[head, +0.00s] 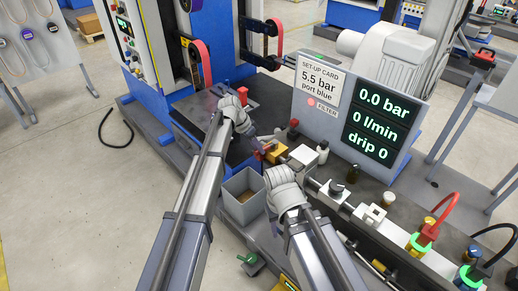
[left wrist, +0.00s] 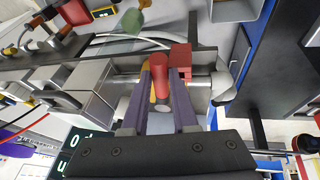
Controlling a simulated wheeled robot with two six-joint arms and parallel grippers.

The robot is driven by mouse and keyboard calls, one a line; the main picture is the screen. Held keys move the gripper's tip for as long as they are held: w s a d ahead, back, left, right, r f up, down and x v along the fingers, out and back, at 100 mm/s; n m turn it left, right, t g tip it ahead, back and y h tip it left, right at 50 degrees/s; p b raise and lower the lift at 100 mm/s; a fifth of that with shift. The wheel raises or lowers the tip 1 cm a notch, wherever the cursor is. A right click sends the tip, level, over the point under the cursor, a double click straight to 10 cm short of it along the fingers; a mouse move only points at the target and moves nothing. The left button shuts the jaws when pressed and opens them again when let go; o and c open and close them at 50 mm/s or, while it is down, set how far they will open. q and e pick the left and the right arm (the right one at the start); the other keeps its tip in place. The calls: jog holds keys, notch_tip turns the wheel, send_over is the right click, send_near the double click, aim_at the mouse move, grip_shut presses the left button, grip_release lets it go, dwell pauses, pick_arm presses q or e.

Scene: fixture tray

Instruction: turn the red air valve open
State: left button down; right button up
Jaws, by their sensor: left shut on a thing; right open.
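The red air valve's handle shows in the left wrist view as a red cylinder (left wrist: 160,66) between my two dark fingers. My left gripper (left wrist: 165,88) is shut on it. In the head view my left gripper (head: 259,149) reaches down to the valve beside a yellow block (head: 275,153), and the handle is mostly hidden there. My right gripper (head: 281,176) is lower and to the right, over the pipe line, open; its fingers are largely hidden by its wrist. The display panel (head: 378,118) reads 0.0 bar, 0 l/min and drip 0.
A red block (left wrist: 181,56) sits close beside the handle. The set-up card (head: 320,82) reads 5.5 bar, port blue; a red light marks FILTER. A grey bin (head: 244,205) stands below the left gripper. Hoses with green-lit fittings (head: 417,243) are at right.

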pick_arm(q)
jog(key=c, duration=0.7)
grip_release()
jog(key=p+v, duration=0.7)
jog(key=v, duration=0.1)
jog(key=shift+f, duration=0.1)
